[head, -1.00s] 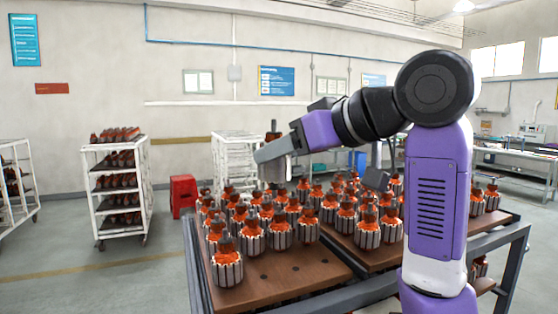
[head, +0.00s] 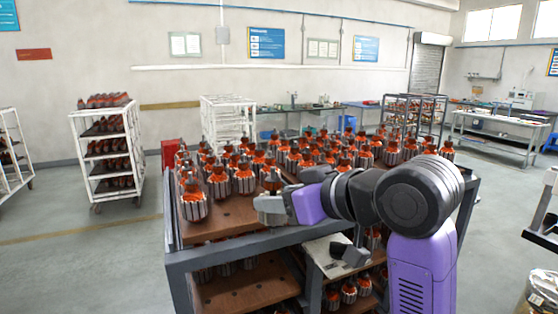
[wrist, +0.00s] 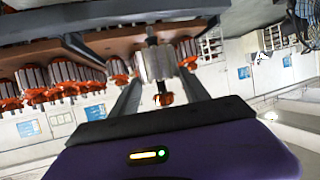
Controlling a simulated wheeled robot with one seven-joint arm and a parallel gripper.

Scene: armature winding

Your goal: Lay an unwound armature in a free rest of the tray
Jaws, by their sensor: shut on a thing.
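My gripper (head: 271,209) is shut on an armature (head: 272,183), whose brown-and-orange top shows above the fingers in the head view. In the wrist view, which is upside down, the armature (wrist: 156,65) is between the two fingers (wrist: 158,88). Its grey slotted core, dark shaft and an orange end show there. The tray (head: 229,213) is a brown board with holes on a dark frame. Several orange-topped grey armatures (head: 193,203) stand upright behind a bare front strip. The held armature is over or beside the board's front edge. Whether its shaft touches the board is hidden.
The grey frame rail (head: 210,256) runs along the front of the rack, with lower shelves (head: 240,290) holding more armatures. Bare board lies left of my gripper. A white rack (head: 106,150) stands at the left. Standing armatures crowd the board behind.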

